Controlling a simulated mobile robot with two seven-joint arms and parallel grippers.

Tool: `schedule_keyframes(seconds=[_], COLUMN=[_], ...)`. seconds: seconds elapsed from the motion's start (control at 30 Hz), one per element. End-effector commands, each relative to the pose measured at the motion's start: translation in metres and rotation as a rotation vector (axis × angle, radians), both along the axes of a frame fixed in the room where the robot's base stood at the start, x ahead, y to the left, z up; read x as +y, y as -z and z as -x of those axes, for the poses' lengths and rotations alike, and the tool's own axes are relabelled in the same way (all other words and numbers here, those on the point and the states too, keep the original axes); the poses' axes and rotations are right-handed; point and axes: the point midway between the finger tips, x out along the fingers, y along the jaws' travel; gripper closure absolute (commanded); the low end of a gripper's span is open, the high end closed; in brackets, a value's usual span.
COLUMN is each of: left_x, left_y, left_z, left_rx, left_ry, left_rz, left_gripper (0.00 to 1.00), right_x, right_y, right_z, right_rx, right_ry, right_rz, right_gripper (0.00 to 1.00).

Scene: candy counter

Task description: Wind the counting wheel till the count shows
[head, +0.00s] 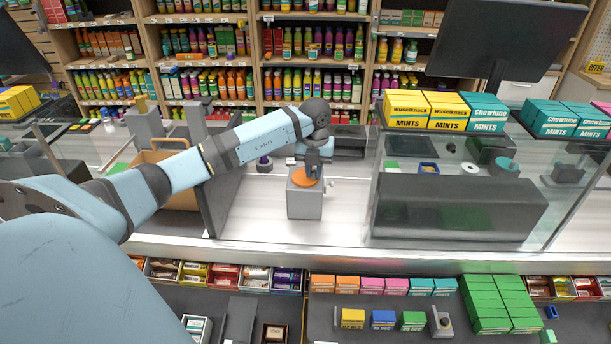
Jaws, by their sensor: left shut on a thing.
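A small pale knob or pointer sticks out at the box's right side. No count can be read from this view. My right gripper is not in view.
A glass case (455,205) with mint boxes (428,110) on top stands right of the wheel. A dark upright panel (215,195) and a brown paper bag (165,160) are to the left. The counter (340,222) around the grey box is mostly bare.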

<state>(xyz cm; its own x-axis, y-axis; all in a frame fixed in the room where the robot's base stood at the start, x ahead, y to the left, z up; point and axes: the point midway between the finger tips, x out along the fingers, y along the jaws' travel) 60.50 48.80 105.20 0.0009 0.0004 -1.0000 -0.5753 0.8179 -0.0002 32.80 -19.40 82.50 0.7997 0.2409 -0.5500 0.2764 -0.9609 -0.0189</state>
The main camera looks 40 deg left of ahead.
Motion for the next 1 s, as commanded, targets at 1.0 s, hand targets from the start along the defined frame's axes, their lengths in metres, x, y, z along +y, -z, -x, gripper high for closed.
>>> schedule_keyframes(seconds=[1.0], left_x=[0.02], left_y=[0.0], left_z=[-0.016], left_rx=[0.001], left_ry=[-0.001], left_rz=[-0.002], left_gripper=[0.91], right_x=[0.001], right_y=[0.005], right_z=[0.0], right_rx=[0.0], right_ry=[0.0], right_rz=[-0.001], right_gripper=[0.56])
